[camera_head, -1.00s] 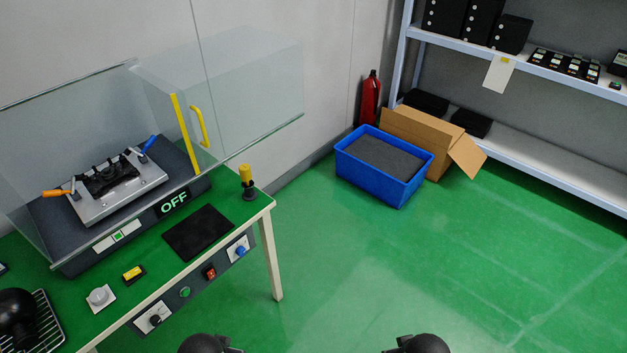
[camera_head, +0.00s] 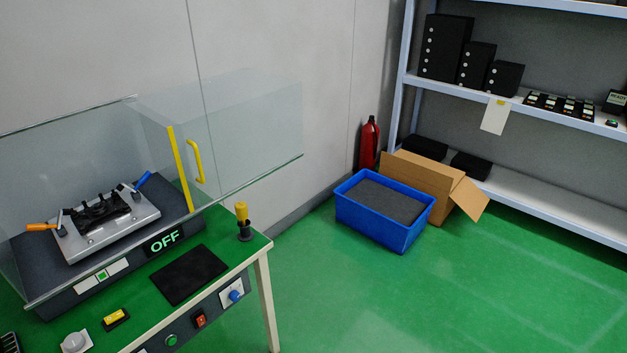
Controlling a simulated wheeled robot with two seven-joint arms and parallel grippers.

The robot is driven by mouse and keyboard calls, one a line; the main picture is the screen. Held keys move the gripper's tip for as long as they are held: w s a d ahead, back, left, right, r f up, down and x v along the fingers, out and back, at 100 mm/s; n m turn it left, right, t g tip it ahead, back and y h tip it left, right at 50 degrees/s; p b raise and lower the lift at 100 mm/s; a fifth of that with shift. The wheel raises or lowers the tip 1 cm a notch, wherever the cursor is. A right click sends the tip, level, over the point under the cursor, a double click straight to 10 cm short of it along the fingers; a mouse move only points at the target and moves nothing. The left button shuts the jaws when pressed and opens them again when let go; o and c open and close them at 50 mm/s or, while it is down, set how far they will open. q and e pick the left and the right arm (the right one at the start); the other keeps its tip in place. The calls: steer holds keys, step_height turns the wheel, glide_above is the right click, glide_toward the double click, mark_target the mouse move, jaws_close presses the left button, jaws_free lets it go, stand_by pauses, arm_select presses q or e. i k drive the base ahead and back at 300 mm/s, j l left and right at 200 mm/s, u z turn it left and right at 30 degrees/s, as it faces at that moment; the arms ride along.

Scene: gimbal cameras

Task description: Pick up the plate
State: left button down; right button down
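A flat black rectangular plate (camera_head: 189,274) lies on the green top of the workbench (camera_head: 222,227), in front of the machine marked OFF. A silver metal plate (camera_head: 108,237) with a black part and orange and blue handles sits inside the clear enclosure (camera_head: 80,150); I cannot tell which of the two the task means.
A yellow-topped post (camera_head: 242,220) stands at the bench's back right corner. A blue bin (camera_head: 384,235), a cardboard box (camera_head: 428,178) and a red fire extinguisher (camera_head: 369,143) stand on the floor by the shelf (camera_head: 545,193). Green floor right of the bench is clear.

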mark_target(92, 217)
steer(key=u, duration=1.3)
